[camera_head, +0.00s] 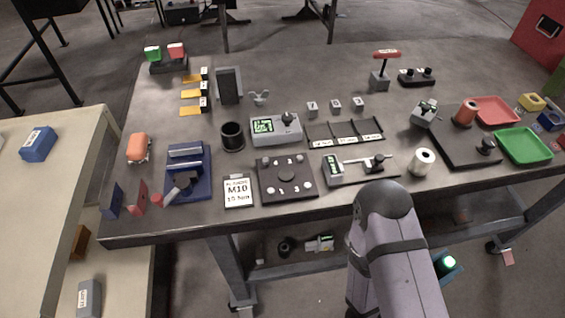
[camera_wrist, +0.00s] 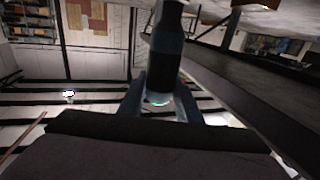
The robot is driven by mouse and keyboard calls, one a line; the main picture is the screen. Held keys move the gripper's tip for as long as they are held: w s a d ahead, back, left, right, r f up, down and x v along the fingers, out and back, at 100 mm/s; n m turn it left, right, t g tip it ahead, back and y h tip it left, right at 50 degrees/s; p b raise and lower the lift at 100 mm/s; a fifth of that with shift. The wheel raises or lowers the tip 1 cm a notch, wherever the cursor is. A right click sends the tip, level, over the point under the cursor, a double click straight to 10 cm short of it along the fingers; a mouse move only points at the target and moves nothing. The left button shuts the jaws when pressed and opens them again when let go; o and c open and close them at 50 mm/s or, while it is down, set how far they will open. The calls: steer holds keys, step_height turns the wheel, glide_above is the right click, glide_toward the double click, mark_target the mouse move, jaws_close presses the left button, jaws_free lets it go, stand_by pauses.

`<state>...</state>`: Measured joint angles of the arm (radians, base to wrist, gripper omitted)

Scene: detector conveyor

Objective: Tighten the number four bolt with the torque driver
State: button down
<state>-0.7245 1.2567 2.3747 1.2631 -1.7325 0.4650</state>
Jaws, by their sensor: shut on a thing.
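In the wrist view my gripper (camera_wrist: 160,103) is shut on a dark cylindrical tool (camera_wrist: 165,62), which stands between the two bluish fingers. A small green glow shows at its near end. I cannot tell for certain that it is the torque driver. In the head view my arm comes in at the lower right; my gripper is not clearly visible there. A dark square bolt plate (camera_head: 286,178) lies near the table's front edge, with bolts at its corners and a round hub. Its small numbers are too blurred to pick out number four. My gripper is away from the plate.
Beside the plate lie an M10 card (camera_head: 238,191), a blue cradle (camera_head: 190,172) and a fixture with a green display (camera_head: 362,167). A grey display unit (camera_head: 276,129) stands behind. A red T-handle (camera_head: 386,54) stands at the back. The table's rear middle is clear.

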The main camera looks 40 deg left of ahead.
steer(key=shift+r, duration=0.2)
steer(key=w+a+r+n+t+y+p, duration=0.1)
steer(key=w+a+r+n+y+p, duration=0.15)
steer(key=a+r+p, duration=0.85)
steer(key=w+a+r+n+t+y+p, duration=0.1)
steer(key=w+a+r+y+p, duration=0.2)
steer(key=a+r+p, duration=0.7)
steer(key=s+a+r+n+y+b, duration=0.2)
steer(key=s+a+y, duration=0.1)
steer(key=a, duration=0.6)
steer(key=s+a+r+n+g+y+b, duration=0.1)
steer(key=s+a+r+n+y+b, duration=0.2)
steer(key=a, duration=0.7)
steer(key=s+a+r+n+g+y+b, duration=0.1)
steer(key=s+a+r+n+y+b, duration=0.1)
steer(key=a+y, duration=0.4)
steer(key=s+a+n, duration=0.1)
steer(key=s+a, duration=0.1)
steer(key=a, duration=0.2)
steer(key=shift+s+r, duration=0.3)
steer(key=shift+r, duration=0.05)
steer(key=shift+a+f+n+y, duration=0.1)
steer(key=shift+n+y, duration=0.15)
